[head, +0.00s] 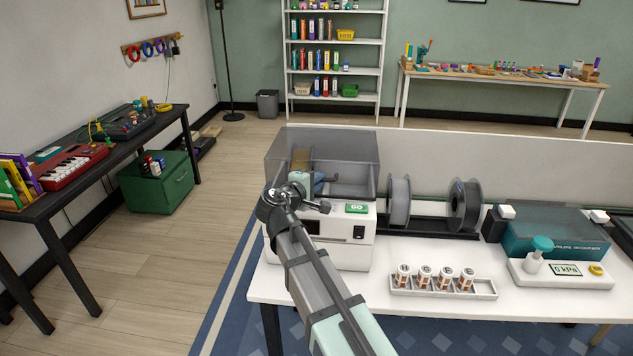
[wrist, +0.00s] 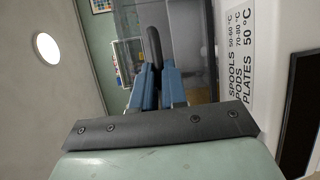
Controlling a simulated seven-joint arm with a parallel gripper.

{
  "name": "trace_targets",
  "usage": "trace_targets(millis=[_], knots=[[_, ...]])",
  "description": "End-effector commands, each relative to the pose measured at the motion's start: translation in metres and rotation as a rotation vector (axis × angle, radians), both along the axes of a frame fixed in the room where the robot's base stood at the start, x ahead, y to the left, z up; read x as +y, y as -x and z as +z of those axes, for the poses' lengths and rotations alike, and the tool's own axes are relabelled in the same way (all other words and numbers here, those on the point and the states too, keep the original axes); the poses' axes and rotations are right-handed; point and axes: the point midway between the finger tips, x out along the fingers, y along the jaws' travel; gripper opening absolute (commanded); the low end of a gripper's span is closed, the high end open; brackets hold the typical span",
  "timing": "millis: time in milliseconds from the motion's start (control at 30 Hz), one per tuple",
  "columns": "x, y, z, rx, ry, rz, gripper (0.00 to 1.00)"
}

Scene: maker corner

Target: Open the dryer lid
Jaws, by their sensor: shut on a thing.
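The dryer (head: 350,225) is a white box at the left end of the white table, with a smoky see-through lid (head: 350,150) over its top. The lid looks down; I cannot tell whether it is slightly raised. My gripper (head: 318,180) is at the lid's front left in the head view, partly hidden by my arm. In the wrist view, my gripper's blue fingers (wrist: 157,82) are shut on a dark rounded bar, the lid handle (wrist: 154,45). The dryer's printed front (wrist: 240,70) shows at the right there.
Two filament spools (head: 399,200) stand right of the dryer. A white rack (head: 443,291) with several small bottles lies in front of them. Floor is open left of the table.

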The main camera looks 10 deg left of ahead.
Motion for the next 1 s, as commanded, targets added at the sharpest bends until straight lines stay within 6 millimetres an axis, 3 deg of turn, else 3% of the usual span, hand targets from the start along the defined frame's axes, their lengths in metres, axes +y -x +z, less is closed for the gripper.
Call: trace_targets(millis=[467,1000], knots=[[0.001,-0.004,0.011,0.031,-0.002,0.0,0.0],[0.002,-0.043,0.086,0.292,-0.002,0.001,0.0]])
